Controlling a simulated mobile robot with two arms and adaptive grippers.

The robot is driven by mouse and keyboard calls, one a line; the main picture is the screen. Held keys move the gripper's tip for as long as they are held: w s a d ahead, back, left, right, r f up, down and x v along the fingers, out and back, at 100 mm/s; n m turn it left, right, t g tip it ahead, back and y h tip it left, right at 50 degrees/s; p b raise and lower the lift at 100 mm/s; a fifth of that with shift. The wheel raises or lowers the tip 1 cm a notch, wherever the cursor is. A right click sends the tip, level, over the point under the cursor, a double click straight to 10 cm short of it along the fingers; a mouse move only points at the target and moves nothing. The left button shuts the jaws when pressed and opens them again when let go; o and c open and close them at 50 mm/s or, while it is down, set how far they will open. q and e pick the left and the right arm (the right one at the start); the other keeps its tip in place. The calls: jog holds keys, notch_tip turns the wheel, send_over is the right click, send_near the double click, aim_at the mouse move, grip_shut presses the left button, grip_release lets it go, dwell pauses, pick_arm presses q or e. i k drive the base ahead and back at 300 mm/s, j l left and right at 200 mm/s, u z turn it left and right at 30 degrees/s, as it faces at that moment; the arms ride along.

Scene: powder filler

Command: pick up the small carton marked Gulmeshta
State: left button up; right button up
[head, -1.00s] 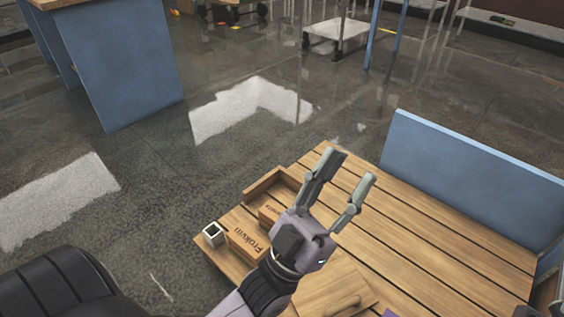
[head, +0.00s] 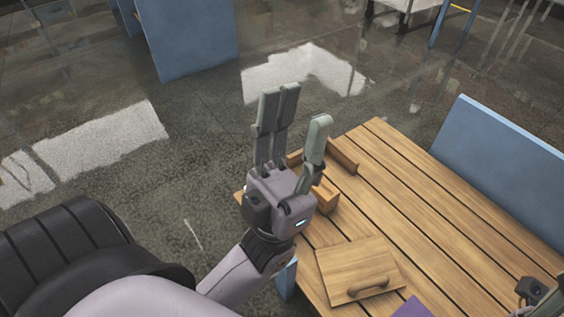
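No carton marked Gulmeshta can be made out. A wooden box (head: 343,156) at the table's far left corner is largely covered by my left gripper (head: 299,106). A light-brown block or carton side (head: 325,196) shows just right of that gripper's palm, with no readable lettering. My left gripper is open and empty, its fingers pointing up the picture in front of the box; I cannot tell its height. My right gripper (head: 545,296) shows only in part at the bottom right edge, and its fingers cannot be judged.
The slatted wooden table (head: 420,208) has much bare room in its middle. A wooden lid with a handle (head: 347,262) lies near its front edge, beside a purple item (head: 412,307). A blue panel (head: 505,140) stands along the far right side. Another blue panel (head: 190,38) stands beyond.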

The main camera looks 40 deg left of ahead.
aim_at(319, 192)
jog(key=u, duration=0.85)
